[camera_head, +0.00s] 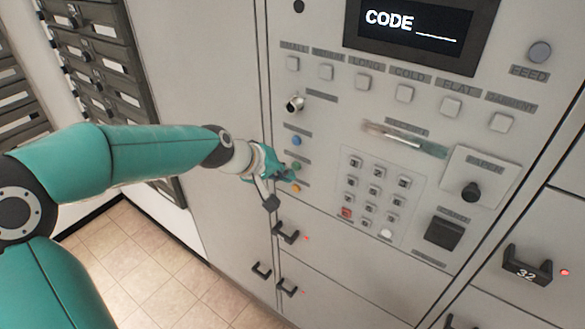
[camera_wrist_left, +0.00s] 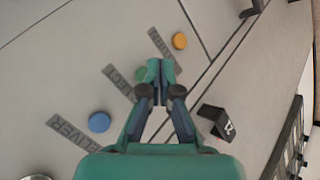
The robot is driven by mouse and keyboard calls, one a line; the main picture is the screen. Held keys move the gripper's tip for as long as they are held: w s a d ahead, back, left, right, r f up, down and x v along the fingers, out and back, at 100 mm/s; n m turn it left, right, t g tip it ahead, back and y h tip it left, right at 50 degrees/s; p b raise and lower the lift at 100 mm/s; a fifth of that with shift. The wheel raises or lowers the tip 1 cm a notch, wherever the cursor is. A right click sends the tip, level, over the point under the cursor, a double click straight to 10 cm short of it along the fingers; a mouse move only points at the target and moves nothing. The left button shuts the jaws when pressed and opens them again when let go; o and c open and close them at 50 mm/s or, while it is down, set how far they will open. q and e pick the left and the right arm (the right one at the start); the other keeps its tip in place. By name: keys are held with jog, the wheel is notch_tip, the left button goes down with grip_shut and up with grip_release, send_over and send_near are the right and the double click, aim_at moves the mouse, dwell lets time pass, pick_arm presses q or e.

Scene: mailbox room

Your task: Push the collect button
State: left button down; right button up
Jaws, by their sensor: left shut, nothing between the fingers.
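The collect button is a small green round button (camera_wrist_left: 140,74) on the grey machine panel, beside a partly covered label in the left wrist view. In the head view the green button (camera_head: 296,166) sits between a blue button (camera_head: 296,141) above and an orange button (camera_head: 297,188) below. My left gripper (camera_head: 288,175) is shut and empty, its fingertips right at the green button. In the left wrist view the fingertips (camera_wrist_left: 160,72) partly cover the button; I cannot tell whether they touch it. My right gripper is not in view.
A screen (camera_head: 415,30) reads "CODE" with a blank line. To the right of the buttons are a keypad (camera_head: 372,195) and a black knob (camera_head: 471,191). Black locker handles (camera_head: 286,233) stick out below. Dark mailboxes (camera_head: 100,60) stand at the left.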

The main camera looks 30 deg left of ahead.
pick_arm(q)
jog(key=shift+s, duration=0.1)
jog(key=s+b, duration=0.2)
jog(key=s, duration=0.3)
jog(key=shift+a, duration=0.2)
dwell(0.4)
